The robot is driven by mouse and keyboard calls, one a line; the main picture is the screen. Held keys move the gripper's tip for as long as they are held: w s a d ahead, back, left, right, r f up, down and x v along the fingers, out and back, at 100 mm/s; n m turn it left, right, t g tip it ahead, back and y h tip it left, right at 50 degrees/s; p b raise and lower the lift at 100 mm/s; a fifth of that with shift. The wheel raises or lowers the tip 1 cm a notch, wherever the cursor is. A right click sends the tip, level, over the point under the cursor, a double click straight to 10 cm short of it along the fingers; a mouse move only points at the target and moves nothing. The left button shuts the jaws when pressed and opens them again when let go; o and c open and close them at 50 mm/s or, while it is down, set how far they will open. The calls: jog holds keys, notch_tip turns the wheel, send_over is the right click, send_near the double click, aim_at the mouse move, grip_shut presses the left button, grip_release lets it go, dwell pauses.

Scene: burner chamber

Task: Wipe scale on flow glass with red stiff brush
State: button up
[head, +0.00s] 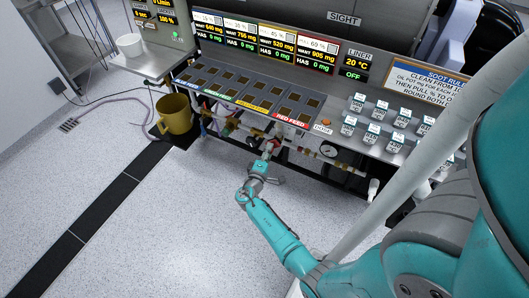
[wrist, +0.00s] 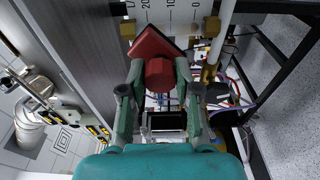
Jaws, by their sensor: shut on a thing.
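My gripper (wrist: 159,78) is shut on the red brush (wrist: 150,44), gripping its faceted red handle, with the wider red head beyond the fingertips. In the head view my gripper (head: 268,150) reaches in under the front edge of the counter, by the pipes. A white plate marked 20, 10 and 0 (wrist: 172,12) shows just past the brush head in the wrist view; it looks like the scale of a flow glass. I cannot tell whether the brush touches it. The bristles and any scale deposit are hidden or too small to see.
Brass fittings (wrist: 208,73) and pipes stand close right of my gripper, with hoses behind. The counter's grey panel (wrist: 78,60) runs close on the left. A yellow bucket (head: 175,116) stands left of the pipes. The floor in front is clear.

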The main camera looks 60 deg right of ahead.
jog(key=shift+s+x, duration=0.2)
jog(key=shift+x, duration=1.25)
jog(key=shift+s+x, duration=0.15)
jog(key=shift+x, duration=1.3)
jog(key=shift+x, duration=1.05)
jog(key=shift+s, duration=0.15)
jog(key=shift+d+f, duration=0.15)
jog(key=shift+f, duration=1.65)
jog(key=w, duration=0.4)
jog(key=shift+a, duration=0.2)
